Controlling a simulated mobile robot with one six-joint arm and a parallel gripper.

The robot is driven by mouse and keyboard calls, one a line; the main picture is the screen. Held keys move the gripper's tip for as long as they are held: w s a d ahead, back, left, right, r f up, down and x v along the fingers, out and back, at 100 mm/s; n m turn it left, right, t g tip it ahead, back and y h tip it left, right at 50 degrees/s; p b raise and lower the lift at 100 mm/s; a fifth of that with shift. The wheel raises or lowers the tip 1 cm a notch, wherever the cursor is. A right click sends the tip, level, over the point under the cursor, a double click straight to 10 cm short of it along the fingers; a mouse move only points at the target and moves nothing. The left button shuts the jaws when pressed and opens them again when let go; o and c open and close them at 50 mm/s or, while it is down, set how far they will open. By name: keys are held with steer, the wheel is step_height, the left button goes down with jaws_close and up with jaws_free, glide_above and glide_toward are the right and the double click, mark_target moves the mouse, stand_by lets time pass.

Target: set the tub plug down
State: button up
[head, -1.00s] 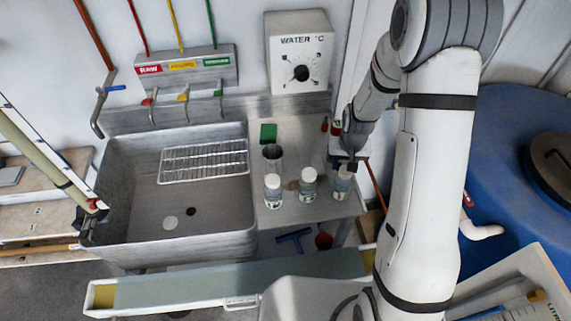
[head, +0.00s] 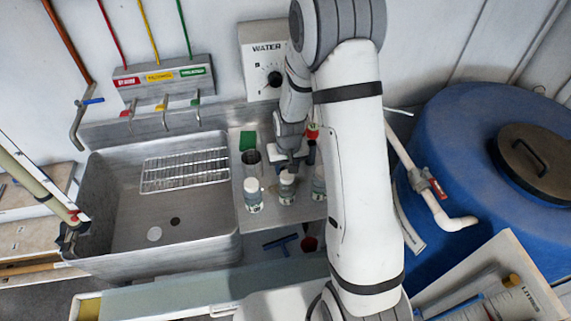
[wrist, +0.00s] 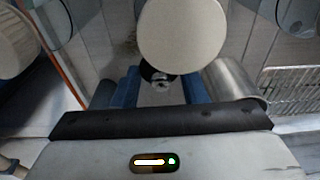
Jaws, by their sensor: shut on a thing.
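My gripper (wrist: 160,90) is shut on a small dark round thing with a shiny metal centre, which I take for the tub plug (wrist: 158,74). It sits between the two blue fingers in the wrist view. In the head view my gripper (head: 288,160) is over the counter right of the sink, just behind the middle white-capped bottle (head: 287,186). The plug is hidden there, and I cannot tell whether it touches the counter. A pale round cap (wrist: 181,34) covers part of the wrist view close to the fingers.
A blue tank (head: 450,130) stands right.

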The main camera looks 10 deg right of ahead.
steer(key=w+r+n+b, duration=0.5)
steer(key=w+n, duration=0.1)
steer(key=w, duration=0.1)
steer(key=p, duration=0.2)
glide_above(282, 166)
steer(key=shift+n+y, duration=0.3)
steer(key=shift+y, duration=0.1)
steer(key=f, duration=0.4)
steer(key=shift+s+d+f, duration=0.1)
steer(key=shift+s+f, duration=0.15)
steer(key=shift+s, duration=0.05)
steer(key=shift+f+p, duration=0.3)
steer(key=shift+f, duration=2.25)
steer(key=shift+f, duration=0.2)
steer(key=o, duration=0.9)
steer(key=shift+o, duration=0.2)
